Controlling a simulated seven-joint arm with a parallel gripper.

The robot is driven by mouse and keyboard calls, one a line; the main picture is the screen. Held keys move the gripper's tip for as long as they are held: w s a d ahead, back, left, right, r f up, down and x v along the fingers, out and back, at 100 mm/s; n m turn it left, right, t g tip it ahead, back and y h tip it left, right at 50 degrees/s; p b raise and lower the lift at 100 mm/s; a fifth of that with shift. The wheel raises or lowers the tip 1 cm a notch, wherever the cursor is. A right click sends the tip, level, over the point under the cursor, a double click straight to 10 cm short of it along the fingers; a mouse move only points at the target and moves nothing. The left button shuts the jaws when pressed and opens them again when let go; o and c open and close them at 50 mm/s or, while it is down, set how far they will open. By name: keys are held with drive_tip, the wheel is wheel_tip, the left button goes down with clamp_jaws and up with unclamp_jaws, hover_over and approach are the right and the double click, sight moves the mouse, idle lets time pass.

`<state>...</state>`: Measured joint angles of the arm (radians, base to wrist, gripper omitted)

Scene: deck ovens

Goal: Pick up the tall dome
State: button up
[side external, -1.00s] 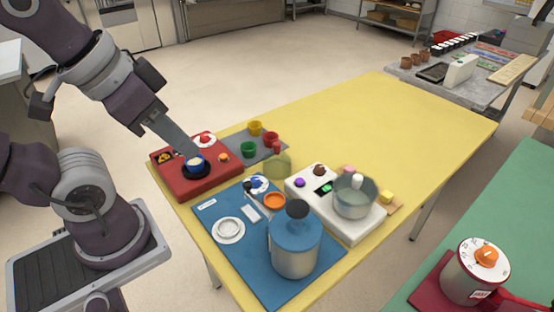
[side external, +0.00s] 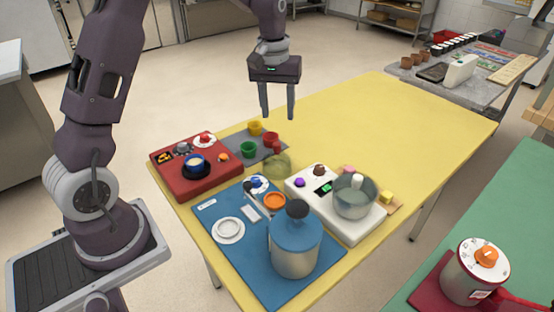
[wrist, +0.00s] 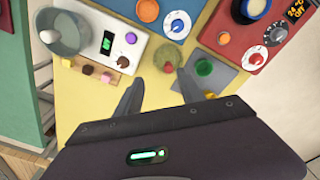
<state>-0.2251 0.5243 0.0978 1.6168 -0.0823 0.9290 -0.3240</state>
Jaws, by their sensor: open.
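A small clear greenish dome with a red knob (side external: 277,164) stands on the yellow table between the grey mat and the white scale. It also shows in the wrist view (wrist: 168,56), just beyond my fingertips. A wider clear dome with a pale knob (side external: 355,197) sits on the white scale; the wrist view shows it at upper left (wrist: 62,32). I cannot tell for sure which is the tall dome. My gripper (side external: 278,115) is open and empty, pointing down above the table. Its fingers touch nothing.
A blue-topped canister (side external: 295,245) stands on the blue mat (side external: 210,207) at the front. A red unit (side external: 178,183) holds a blue bowl. Green, yellow and red cups stand on the grey mat (side external: 232,140). The yellow table's far right (side external: 400,120) is clear.

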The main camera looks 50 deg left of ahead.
drive_tip(key=n, duration=0.1)
hover_over(277, 143)
drive_tip(key=shift+g, duration=0.4)
wheel_tip(277, 143, down, 7)
drive_tip(key=shift+w+a+f, duration=0.1)
drive_tip(key=shift+w+f, duration=0.05)
drive_tip(key=shift+f, duration=0.05)
drive_tip(key=f, duration=0.6)
drive_tip(key=shift+s+f, duration=0.2)
drive_tip(key=shift+f, duration=0.05)
drive_tip(key=shift+c, duration=0.5)
clamp_jaws()
